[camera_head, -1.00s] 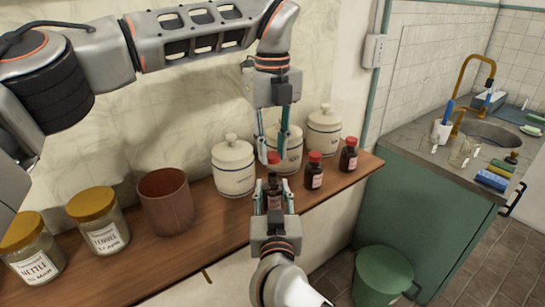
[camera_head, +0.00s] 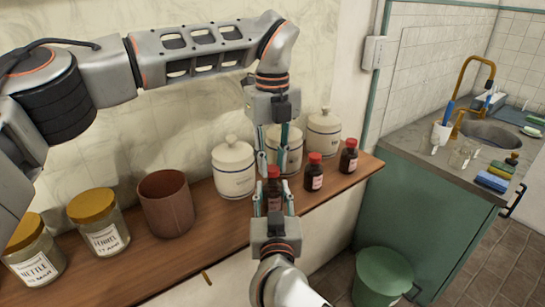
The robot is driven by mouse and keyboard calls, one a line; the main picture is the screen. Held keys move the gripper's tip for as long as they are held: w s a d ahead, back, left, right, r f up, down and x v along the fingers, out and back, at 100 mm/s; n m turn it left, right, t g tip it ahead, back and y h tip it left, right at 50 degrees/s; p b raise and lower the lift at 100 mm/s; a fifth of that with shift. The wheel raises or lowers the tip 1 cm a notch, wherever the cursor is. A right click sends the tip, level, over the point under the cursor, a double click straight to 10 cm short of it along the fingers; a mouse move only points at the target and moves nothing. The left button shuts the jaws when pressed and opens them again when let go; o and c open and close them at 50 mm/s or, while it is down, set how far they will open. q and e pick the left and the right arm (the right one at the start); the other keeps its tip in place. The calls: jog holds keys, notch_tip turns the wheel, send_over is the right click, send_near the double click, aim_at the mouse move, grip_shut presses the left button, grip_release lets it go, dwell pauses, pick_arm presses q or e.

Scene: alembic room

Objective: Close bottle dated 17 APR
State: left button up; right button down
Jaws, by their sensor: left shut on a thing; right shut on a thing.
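A small dark bottle (camera_head: 274,194) with a pale label stands near the front of the wooden shelf; its label is too small to read. My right gripper (camera_head: 273,203) comes from below and is shut on the bottle's body. My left gripper (camera_head: 274,167) comes from above and is shut on a red cap (camera_head: 274,173). The cap is at the bottle's top; I cannot tell whether it is seated or turned tight. Two similar dark bottles with red caps, a middle one (camera_head: 314,176) and a right one (camera_head: 348,160), stand to the right.
The shelf (camera_head: 215,212) also holds a brown pot (camera_head: 166,204), two yellow-lidded jars and several white lidded canisters behind the bottles. One canister (camera_head: 234,172) stands close left of my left gripper. A green bin (camera_head: 382,278) is on the floor at right.

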pick_arm(q)
jog(key=shift+f, duration=0.2)
jog(key=shift+f, duration=0.6)
dwell(0.5)
